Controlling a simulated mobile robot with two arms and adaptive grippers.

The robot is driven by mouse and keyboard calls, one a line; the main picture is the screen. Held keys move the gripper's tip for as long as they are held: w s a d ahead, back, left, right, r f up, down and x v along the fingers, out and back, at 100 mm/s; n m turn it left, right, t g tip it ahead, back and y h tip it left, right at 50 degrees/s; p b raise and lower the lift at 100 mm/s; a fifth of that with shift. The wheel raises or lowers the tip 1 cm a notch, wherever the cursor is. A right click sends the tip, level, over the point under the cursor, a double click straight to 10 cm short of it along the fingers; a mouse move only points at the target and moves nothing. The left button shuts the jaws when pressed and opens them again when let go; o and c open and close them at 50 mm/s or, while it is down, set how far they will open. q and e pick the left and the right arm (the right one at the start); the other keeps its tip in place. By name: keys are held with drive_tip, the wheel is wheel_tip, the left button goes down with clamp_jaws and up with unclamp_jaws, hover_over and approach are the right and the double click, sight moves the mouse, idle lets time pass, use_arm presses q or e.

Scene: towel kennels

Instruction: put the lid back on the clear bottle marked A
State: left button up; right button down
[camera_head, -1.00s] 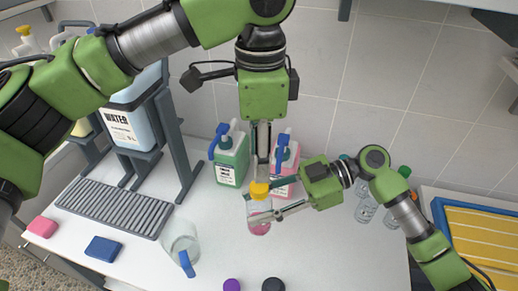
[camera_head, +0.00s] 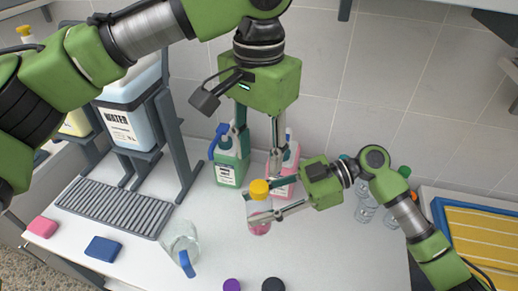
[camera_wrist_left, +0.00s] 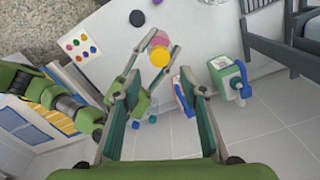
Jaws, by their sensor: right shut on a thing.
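A clear bottle (camera_head: 260,226) with pink liquid stands upright between the fingers of my right gripper (camera_head: 277,203), which is shut on it. A yellow lid (camera_head: 259,189) sits on the bottle's top, and it also shows in the left wrist view (camera_wrist_left: 160,57). I cannot read any letter on the bottle. My left gripper (camera_head: 257,160) is open and empty above the lid, its fingers spread and apart from it. Its two fingers also frame the lower part of the left wrist view (camera_wrist_left: 160,85).
A green jug (camera_head: 229,170) and a pink jug (camera_head: 287,178) stand behind the bottle. A clear pitcher (camera_head: 180,240) stands left. Purple (camera_head: 232,285) and black (camera_head: 272,284) lids lie at the front. Small bottles (camera_head: 365,212) stand right, beside a yellow tray (camera_head: 487,232) with blue edging.

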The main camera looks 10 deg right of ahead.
sight(259, 186)
use_arm(q)
drive_tip(key=shift+f, duration=4)
clamp_jaws()
drive_tip(key=m, duration=0.4)
drive_tip(key=shift+m, duration=0.3)
drive_tip(key=m, duration=0.3)
drive_tip(key=shift+m, duration=0.4)
drive_tip(key=shift+o, duration=0.7)
unclamp_jaws()
